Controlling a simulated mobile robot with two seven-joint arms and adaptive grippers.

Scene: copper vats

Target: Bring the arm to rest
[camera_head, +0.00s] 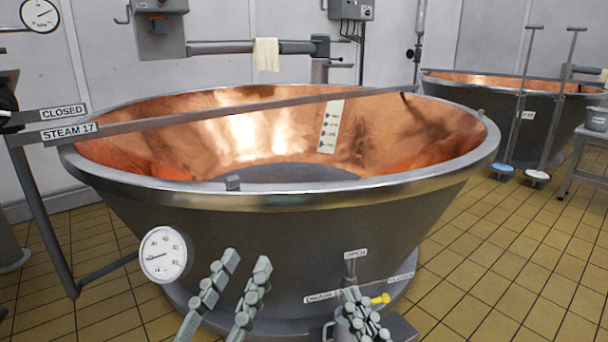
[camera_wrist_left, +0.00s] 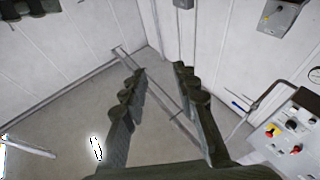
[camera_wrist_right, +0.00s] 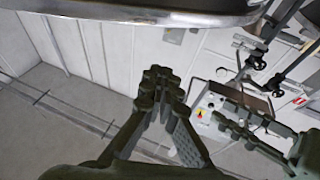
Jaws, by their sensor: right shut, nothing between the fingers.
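My left gripper (camera_head: 245,262) is at the lower middle of the head view, in front of the copper vat (camera_head: 290,235). Its two fingers stand apart and nothing is between them. The left wrist view also shows this open gripper (camera_wrist_left: 160,72). My right gripper (camera_head: 352,298) is further right and lower in the head view, in front of the vat's drain fittings. Its fingers are together and empty. In the right wrist view the fingertips of this gripper (camera_wrist_right: 160,76) touch each other.
A round gauge (camera_head: 164,254) shows at the vat's lower left. A second vat (camera_head: 530,105) stands at the back right. Tiled floor (camera_head: 490,270) is clear on the right.

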